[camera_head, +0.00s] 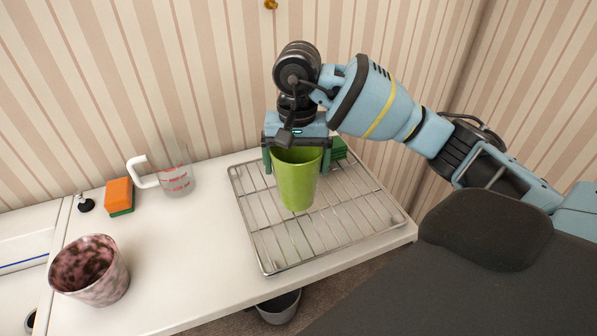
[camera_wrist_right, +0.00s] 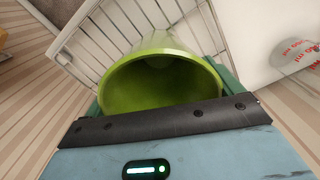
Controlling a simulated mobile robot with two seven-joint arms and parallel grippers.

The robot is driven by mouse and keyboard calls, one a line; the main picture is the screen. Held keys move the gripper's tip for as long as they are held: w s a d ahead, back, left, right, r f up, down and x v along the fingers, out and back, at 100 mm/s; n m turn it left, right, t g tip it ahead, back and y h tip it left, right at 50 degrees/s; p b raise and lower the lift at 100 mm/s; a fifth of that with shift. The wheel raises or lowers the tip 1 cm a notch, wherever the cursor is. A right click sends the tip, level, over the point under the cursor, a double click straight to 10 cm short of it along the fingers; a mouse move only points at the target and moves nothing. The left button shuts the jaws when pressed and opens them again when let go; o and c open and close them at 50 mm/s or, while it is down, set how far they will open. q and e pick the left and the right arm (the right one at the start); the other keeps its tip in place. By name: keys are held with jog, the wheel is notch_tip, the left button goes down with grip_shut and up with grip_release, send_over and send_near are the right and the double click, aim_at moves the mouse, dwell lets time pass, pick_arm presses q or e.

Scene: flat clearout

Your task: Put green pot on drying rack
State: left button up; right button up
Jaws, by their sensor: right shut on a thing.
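The green pot (camera_head: 297,182) is upright at the drying rack, with its open rim facing up. My right gripper (camera_head: 297,158) is shut on the pot near its rim, from the far side. In the right wrist view the green pot (camera_wrist_right: 160,85) sits between the gripper's fingers (camera_wrist_right: 165,92). The wire drying rack (camera_head: 345,232) lies flat on the white counter, below and around the pot; it also shows in the right wrist view (camera_wrist_right: 110,35). I cannot tell whether the pot's base touches the wires. My left gripper is not in view.
A glass measuring jug (camera_head: 176,178), an orange and green sponge (camera_head: 119,196) and a pink mottled pot (camera_head: 90,270) stand on the counter (camera_head: 190,240) to the left. A grey bin (camera_head: 279,307) is below the front edge.

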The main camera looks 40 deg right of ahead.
jog(key=f, duration=0.3)
jog(key=shift+w+d+f+p, duration=0.1)
jog(key=shift+d+p, duration=0.2)
jog(key=shift+d, duration=0.05)
jog(key=shift+f, duration=0.15)
jog(key=shift+f, duration=0.15)
jog(key=o, duration=1.1)
jog(key=shift+c, duration=0.2)
